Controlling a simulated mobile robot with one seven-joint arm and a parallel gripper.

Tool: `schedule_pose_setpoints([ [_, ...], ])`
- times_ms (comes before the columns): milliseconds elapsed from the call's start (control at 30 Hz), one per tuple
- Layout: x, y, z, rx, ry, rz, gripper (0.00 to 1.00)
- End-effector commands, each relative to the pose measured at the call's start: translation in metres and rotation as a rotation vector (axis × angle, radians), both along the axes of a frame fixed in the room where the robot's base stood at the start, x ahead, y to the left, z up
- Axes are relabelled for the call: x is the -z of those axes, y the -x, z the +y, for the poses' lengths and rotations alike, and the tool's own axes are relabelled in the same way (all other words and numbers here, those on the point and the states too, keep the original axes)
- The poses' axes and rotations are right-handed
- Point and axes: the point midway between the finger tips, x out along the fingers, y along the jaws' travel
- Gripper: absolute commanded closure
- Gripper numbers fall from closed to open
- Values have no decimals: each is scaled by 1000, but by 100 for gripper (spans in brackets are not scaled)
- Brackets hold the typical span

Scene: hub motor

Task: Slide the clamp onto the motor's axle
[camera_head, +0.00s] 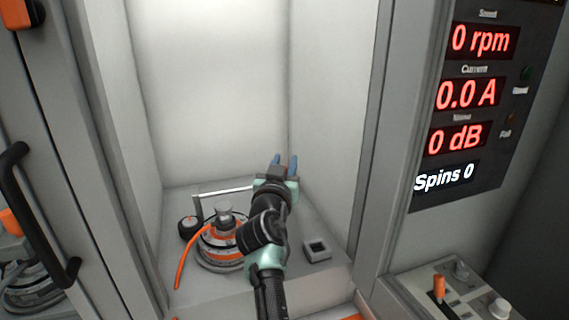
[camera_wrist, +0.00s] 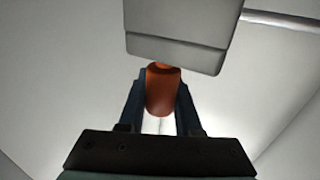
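My gripper (camera_head: 284,162) is above and to the right of the motor, its two blue fingers apart. In the wrist view my gripper (camera_wrist: 161,90) has an orange handle (camera_wrist: 163,90) between its fingers, joined to or just under a grey block (camera_wrist: 178,38) that looks like the clamp. I cannot tell whether the fingers press on the handle. The head view hides the handle and block behind my gripper and wrist. The motor (camera_head: 215,250), round with orange rings, stands on the bench floor, partly behind my arm. Its axle (camera_head: 224,210) points up, apart from my gripper.
A pale rail (camera_head: 222,192) runs behind the motor towards my gripper. A black round part (camera_head: 188,226) and an orange cable (camera_head: 184,262) are left of the motor. A small square box (camera_head: 316,249) is at right. Bay walls enclose both sides.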

Motion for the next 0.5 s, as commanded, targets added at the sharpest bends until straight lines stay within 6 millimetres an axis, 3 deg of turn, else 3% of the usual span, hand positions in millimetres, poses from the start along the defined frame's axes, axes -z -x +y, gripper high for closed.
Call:
schedule_pose_setpoints([
  [33,0,0,0,0,0,0,82],
  [133,0,0,0,0,0,0,100],
  [500,0,0,0,0,0,1,100],
])
